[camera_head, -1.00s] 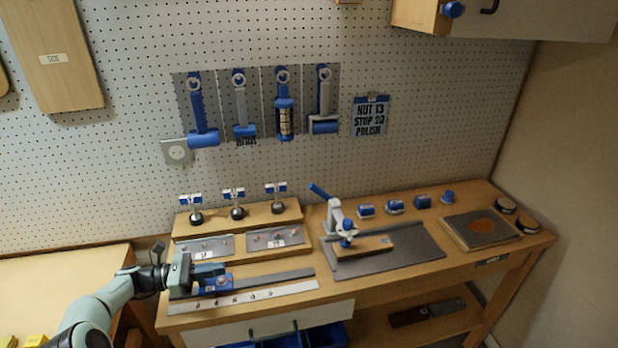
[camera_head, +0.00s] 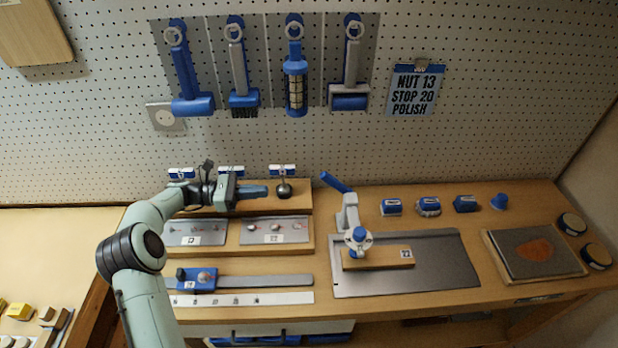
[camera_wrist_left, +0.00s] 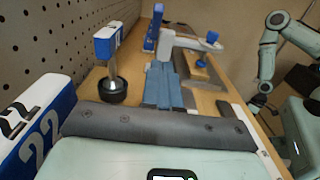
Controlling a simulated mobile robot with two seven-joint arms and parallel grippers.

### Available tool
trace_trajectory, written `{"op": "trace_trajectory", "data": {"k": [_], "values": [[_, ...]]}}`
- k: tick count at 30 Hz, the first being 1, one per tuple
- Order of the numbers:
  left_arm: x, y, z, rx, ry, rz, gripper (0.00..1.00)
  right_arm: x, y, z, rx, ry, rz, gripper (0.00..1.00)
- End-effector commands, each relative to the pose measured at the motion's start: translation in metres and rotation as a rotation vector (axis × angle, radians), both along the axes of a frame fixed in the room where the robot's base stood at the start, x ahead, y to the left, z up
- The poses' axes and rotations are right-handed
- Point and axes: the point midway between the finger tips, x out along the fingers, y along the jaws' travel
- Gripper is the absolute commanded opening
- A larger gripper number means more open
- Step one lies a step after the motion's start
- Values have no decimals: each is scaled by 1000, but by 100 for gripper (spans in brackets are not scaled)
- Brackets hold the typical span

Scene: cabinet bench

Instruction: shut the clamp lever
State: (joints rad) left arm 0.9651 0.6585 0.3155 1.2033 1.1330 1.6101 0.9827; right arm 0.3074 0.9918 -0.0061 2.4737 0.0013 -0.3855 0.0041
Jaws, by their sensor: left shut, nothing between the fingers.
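The clamp has a blue lever handle (camera_head: 336,182) that points up and to the left, raised above its grey-white body (camera_head: 349,218). My right gripper is not identifiable in these views.
Stands with blue-and-white tags, one (camera_head: 283,171) near my fingertips, line the rack (camera_head: 300,200). Small blue items (camera_head: 428,206) sit right of the clamp. A blue slide stop (camera_head: 197,281) and ruler (camera_head: 240,299) lie in front. Tools hang on the pegboard (camera_head: 480,120) behind.

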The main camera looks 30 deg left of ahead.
Motion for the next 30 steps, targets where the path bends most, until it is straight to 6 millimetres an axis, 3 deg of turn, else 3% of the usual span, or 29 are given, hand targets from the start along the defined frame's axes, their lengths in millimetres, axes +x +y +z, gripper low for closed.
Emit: {"op": "trace_trajectory", "data": {"k": [8, 21, 30], "values": [[6, -11, 1, -2, -1, -2, 0, 0, 0, 1, 0, -1, 0, 0], [52, -87, 2, -2, -1, -4, 0, 4, 0, 6, 0, -5, 1, 0], [66, -108, 27, 0, -1, -1, 0, 9, 0, 14, 0, -10, 1, 0]]}}
